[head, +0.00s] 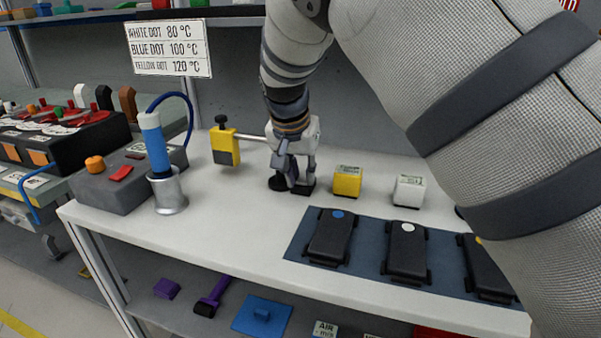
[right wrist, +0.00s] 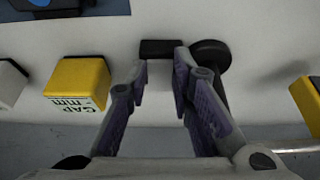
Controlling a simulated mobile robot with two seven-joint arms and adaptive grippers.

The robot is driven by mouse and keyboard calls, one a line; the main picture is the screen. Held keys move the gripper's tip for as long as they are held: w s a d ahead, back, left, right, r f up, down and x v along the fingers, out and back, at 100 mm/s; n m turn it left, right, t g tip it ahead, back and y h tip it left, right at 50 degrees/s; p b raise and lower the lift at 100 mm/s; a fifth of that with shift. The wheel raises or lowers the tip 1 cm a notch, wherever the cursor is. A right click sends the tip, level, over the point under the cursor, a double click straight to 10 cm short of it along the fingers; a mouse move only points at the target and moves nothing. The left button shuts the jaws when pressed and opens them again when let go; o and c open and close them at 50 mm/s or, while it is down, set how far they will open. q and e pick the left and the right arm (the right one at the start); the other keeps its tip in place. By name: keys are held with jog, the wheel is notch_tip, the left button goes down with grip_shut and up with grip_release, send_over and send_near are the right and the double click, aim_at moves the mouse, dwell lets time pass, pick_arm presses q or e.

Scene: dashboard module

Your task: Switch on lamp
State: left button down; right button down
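No thing in view can be clearly identified as a lamp. My right gripper (head: 292,183) points down over the white shelf, close to a small black block (head: 303,188) and a black round piece (head: 279,183). In the right wrist view my right gripper (right wrist: 162,73) is open, with a gap between its purple-padded fingers. Contact cannot be told. My left gripper is not in view.
A yellow clamp (head: 225,147) on a metal rod stands left of the gripper. A grey box (head: 115,182) with orange knob and red switch, and a blue-handled tool (head: 155,143), stand farther left. Yellow (head: 347,182) and white (head: 409,191) blocks and black modules (head: 332,237) are to the right.

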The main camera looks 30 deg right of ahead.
jog(key=shift+w+f, duration=0.1)
jog(key=shift+f, duration=0.05)
jog(key=g+y, duration=0.1)
jog(key=g+y+b, duration=0.1)
jog(key=d+y+b, duration=0.1)
jog(key=shift+w+g, duration=0.3)
jog(key=shift+g, duration=0.1)
jog(key=shift+b, duration=0.3)
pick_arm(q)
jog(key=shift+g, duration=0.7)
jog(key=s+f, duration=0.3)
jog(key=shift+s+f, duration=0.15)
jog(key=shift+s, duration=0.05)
pick_arm(e)
jog(key=shift+r+y, duration=0.3)
jog(key=shift+r, duration=0.05)
jog(key=c, duration=1.4)
grip_release()
jog(key=shift+r, duration=0.15)
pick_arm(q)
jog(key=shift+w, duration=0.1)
